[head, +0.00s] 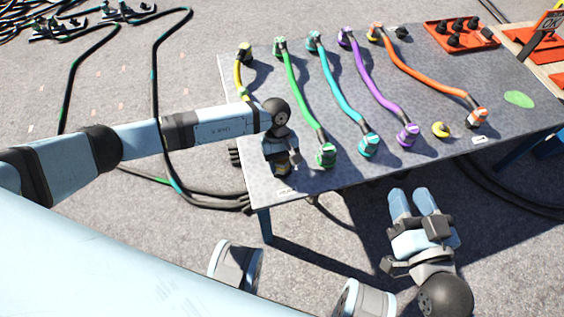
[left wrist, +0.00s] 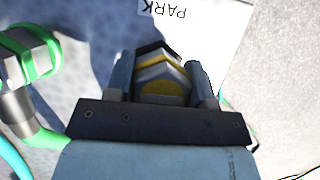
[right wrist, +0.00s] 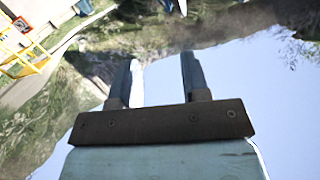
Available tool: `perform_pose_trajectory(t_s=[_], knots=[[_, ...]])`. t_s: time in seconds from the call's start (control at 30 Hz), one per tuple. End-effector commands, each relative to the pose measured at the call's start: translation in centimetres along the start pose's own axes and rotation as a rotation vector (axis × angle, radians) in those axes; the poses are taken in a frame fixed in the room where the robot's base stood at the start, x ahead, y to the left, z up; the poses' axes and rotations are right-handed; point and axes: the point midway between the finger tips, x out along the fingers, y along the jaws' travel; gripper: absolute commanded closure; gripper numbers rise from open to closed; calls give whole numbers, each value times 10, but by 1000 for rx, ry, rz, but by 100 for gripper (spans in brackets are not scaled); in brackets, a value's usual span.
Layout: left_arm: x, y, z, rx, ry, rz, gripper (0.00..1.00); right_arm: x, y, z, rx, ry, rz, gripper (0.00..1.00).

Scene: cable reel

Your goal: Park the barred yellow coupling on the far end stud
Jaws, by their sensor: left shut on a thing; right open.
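The yellow coupling (left wrist: 163,82), grey with yellow and dark bands, sits between the fingers of my left gripper (left wrist: 162,75), which is shut on it. In the head view my left gripper (head: 281,171) points down at the near left corner of the table (head: 330,85). The yellow cable (head: 240,75) runs from the far left of the table and passes behind my arm. A white PARK label (left wrist: 180,20) lies just beyond the coupling. No stud shows under the coupling; contact there cannot be told. My right gripper (head: 412,194) is open and empty, off the table's near edge.
Green (head: 303,100), cyan (head: 340,90), purple (head: 376,80) and orange (head: 425,75) cables lie to the right, the green coupling (head: 326,155) closest. A yellow ring-like piece (head: 440,130) and a red tray (head: 461,36) are farther right. Black cables lie on the ground at left.

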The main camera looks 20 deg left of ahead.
Motion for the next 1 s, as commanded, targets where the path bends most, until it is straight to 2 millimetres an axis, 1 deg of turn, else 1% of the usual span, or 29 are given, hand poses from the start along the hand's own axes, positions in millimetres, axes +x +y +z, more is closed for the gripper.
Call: perform_pose_trajectory(t_s=[0.27, 0.3, 0.37, 0.4, 0.43, 0.67, 0.77, 0.87, 1.0], knots=[[6, 0, -3, 0, 0, 1, 80, 1, 1, 6, 0, 1, 0, 57], [5, 0, -2, 0, 0, 1, 47, 1, 1, 6, 0, 1, 0, 57], [5, 0, -2, 0, 0, 1, 33, 1, 1, 5, 0, 1, 0, 57], [5, 0, -2, 0, 0, 1, 24, 1, 1, 5, 0, 1, 0, 57], [5, 0, -2, 0, 0, 1, 21, 1, 1, 5, 0, 1, 0, 57], [6, 0, -2, 0, 0, 0, 21, 1, 1, 5, 0, 2, 0, 57], [6, 0, -2, 0, 0, 0, 21, 1, -1, 2, 2, 13, -5, 57], [6, 0, -2, 0, 0, 0, 21, 2, -5, -9, 6, 47, -17, 57], [5, 0, -2, 0, 0, 0, 21, 2, -14, -36, 18, 136, -51, 57]])
